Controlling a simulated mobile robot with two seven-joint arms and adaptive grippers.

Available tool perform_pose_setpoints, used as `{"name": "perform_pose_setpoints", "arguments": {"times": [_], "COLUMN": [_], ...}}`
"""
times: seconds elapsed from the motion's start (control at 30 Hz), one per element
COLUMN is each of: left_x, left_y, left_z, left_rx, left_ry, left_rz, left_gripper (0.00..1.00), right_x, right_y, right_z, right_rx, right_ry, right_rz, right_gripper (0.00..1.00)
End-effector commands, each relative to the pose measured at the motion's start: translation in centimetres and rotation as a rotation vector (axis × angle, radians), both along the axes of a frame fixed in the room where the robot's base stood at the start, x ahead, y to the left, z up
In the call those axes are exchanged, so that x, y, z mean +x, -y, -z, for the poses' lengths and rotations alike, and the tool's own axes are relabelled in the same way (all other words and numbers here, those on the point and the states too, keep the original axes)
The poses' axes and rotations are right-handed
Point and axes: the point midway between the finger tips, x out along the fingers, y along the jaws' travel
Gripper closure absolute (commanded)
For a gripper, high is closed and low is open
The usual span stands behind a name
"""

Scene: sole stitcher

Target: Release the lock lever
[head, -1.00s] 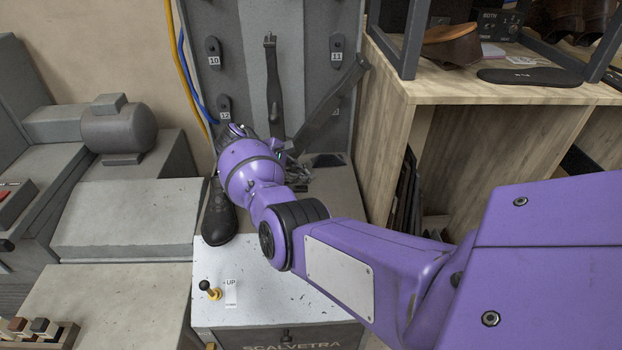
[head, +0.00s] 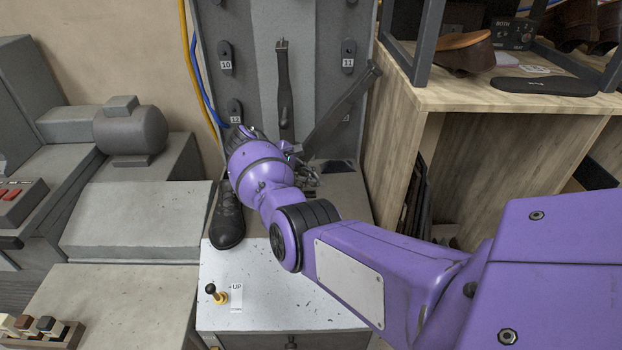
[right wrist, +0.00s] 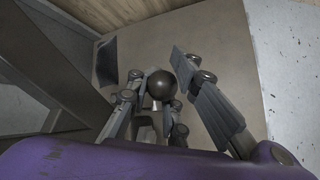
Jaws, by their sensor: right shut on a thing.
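A lever with a dark round ball knob (right wrist: 162,84) on a grey stem shows in the right wrist view; I take it as the lock lever. My right gripper (right wrist: 168,98) is shut on it, with its jointed fingers on both sides of the knob and stem. In the head view my right gripper (head: 308,177) is low at the front of the grey machine column, partly behind my purple wrist. The knob is hidden there. My left gripper is not in view.
A black shoe (head: 228,222) is left of my wrist. A small black-knobbed lever (head: 212,290) by an UP label stands on the white machine top (head: 290,300). A dark diagonal bar (head: 340,112) rises beside my gripper. A wooden shelf unit (head: 470,105) stands right.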

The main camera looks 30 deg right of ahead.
Motion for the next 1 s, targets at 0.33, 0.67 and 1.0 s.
{"name": "perform_pose_setpoints", "arguments": {"times": [0.33,0.67,1.0], "left_x": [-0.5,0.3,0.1], "left_y": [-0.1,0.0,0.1], "left_z": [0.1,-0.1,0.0], "left_rx": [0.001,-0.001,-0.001], "left_ry": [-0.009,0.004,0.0], "left_rz": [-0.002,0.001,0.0], "left_gripper": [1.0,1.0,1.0], "right_x": [1.1,0.8,0.9], "right_y": [0.3,0.2,-1.3], "right_z": [-1.4,-0.8,-1.9], "right_rx": [-0.015,-0.008,-0.005], "right_ry": [0.038,0.026,0.022], "right_rz": [-0.01,-0.011,-0.011], "right_gripper": [1.0,0.66,0.66]}}
